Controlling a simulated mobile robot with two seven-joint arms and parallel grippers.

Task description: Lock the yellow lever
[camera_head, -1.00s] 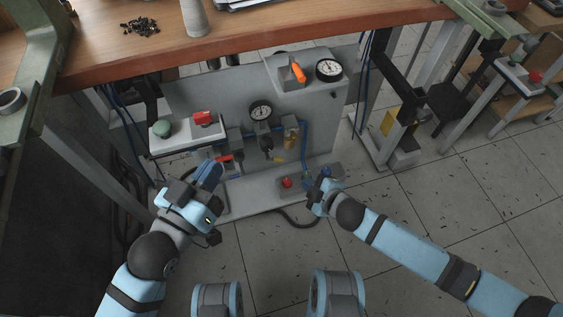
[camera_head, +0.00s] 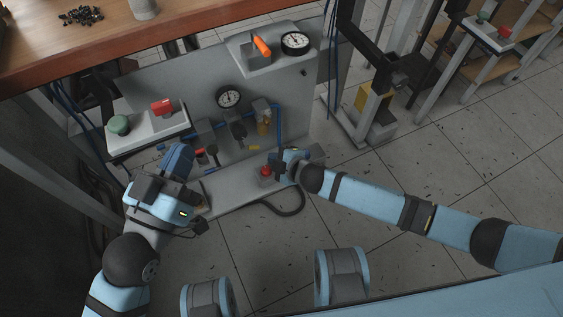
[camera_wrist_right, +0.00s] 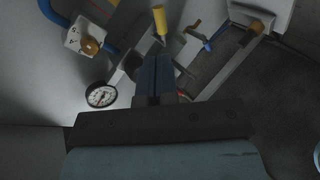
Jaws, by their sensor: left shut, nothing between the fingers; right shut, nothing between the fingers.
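The yellow lever (camera_head: 254,148) is a small bar low on the grey panel, below the gauge and the amber bowl. What looks like the same lever shows as a yellow handle (camera_wrist_right: 160,19) at the top of the right wrist view, just beyond my fingertips. My right gripper (camera_head: 278,163) is shut and empty, low in front of the panel, right of the lever. In the right wrist view its blue fingers (camera_wrist_right: 155,60) are together and point towards the lever; I cannot tell whether they touch it. My left gripper (camera_head: 178,155) is shut and empty near a red-handled valve.
A red button (camera_head: 265,171) stands beside my right gripper. A round gauge (camera_head: 228,97) and an amber bowl (camera_head: 264,122) are above the lever. A box with green (camera_head: 119,124) and red (camera_head: 162,107) controls is upper left.

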